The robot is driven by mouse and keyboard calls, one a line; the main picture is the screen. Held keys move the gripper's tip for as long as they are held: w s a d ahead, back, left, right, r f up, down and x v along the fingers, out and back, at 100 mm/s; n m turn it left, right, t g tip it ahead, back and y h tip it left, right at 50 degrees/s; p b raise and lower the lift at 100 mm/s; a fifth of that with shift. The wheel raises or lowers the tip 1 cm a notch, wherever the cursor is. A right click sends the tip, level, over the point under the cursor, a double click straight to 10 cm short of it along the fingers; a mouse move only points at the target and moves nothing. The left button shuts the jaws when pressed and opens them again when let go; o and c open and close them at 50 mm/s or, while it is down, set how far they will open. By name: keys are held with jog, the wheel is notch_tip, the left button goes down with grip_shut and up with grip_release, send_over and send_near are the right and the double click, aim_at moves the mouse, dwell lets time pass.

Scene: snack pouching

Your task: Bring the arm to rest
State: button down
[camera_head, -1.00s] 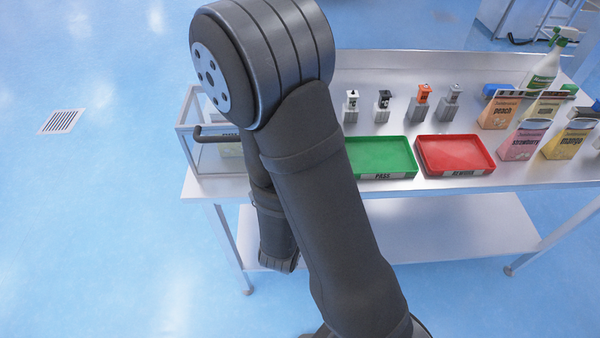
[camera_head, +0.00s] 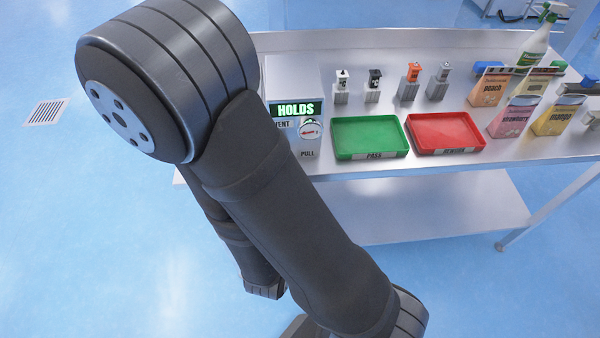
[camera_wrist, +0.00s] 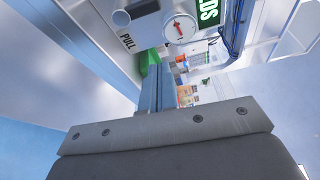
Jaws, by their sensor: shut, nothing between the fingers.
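My gripper (camera_wrist: 163,78) shows in the wrist view with its two grey fingers together and nothing between them. It points toward a grey unit with a dial, a PULL label and a lit sign, apart from the fingers as far as I can tell. In the head view my dark arm fills the left and middle, raised and bent in front of the bench. My gripper is hidden there.
A test unit (camera_head: 307,147) reading HOLDS stands close beside my arm. On the bench (camera_head: 470,165) are a green PASS tray (camera_head: 369,137), a red tray (camera_head: 446,132), small stands, a peach pouch (camera_head: 489,88), other pouches and a spray bottle (camera_head: 534,50). Open floor lies left.

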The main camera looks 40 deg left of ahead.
jog(key=shift+s+d, duration=0.3)
jog(key=shift+s, duration=0.3)
jog(key=x, duration=0.9)
jog(key=shift+w+a+r, duration=0.1)
jog(key=shift+w+a, duration=0.15)
jog(key=shift+a, duration=0.1)
dwell(0.4)
